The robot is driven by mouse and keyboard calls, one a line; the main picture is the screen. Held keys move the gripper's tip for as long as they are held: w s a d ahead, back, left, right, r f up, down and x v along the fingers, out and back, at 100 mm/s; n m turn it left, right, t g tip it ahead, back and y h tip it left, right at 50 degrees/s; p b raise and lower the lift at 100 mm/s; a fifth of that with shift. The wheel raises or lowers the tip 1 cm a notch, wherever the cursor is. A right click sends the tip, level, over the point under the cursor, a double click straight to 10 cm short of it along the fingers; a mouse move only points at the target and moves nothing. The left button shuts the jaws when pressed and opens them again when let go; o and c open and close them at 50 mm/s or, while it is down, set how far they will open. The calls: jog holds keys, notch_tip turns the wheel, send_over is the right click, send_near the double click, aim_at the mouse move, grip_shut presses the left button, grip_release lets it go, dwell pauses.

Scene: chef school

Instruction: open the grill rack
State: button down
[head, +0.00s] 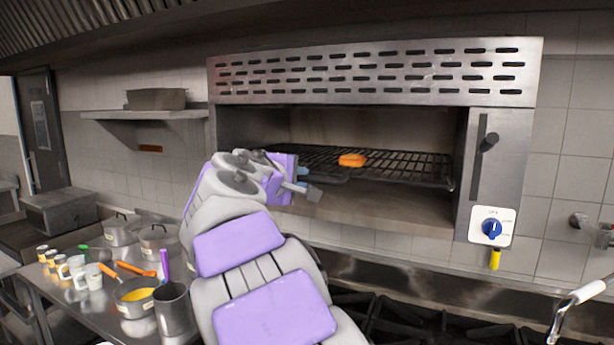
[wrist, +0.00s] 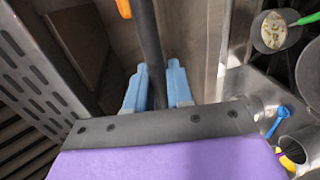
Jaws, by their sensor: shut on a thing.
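The grill rack (head: 405,168) is a dark wire grid inside the open front of the steel grill (head: 375,72). An orange piece of food (head: 352,160) lies on it. My gripper (head: 303,183) is at the rack's front left, at the grill opening. In the wrist view my gripper's blue fingers (wrist: 157,82) stand on both sides of a dark bar (wrist: 148,38), which looks like the rack's handle, and are shut on it. My arm hides the rack's left front part in the head view.
A blue knob (head: 492,229) is on the grill's right side, below a slotted lever (head: 488,142). Burners (head: 420,322) lie below the grill. A steel table at left holds pots (head: 157,240), cups and a pan (head: 136,297). A wall shelf (head: 145,115) is at left.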

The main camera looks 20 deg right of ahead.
jog(key=f+p+v, duration=0.1)
jog(key=f+v, duration=0.2)
jog(key=v, duration=1.2)
jog(key=shift+s+a+p, duration=0.25)
jog(key=shift+a+p, duration=0.1)
jog(key=shift+f, duration=0.1)
jog(key=c, duration=1.2)
grip_release()
jog(key=shift+o, duration=0.2)
jog(key=shift+s+a, duration=0.1)
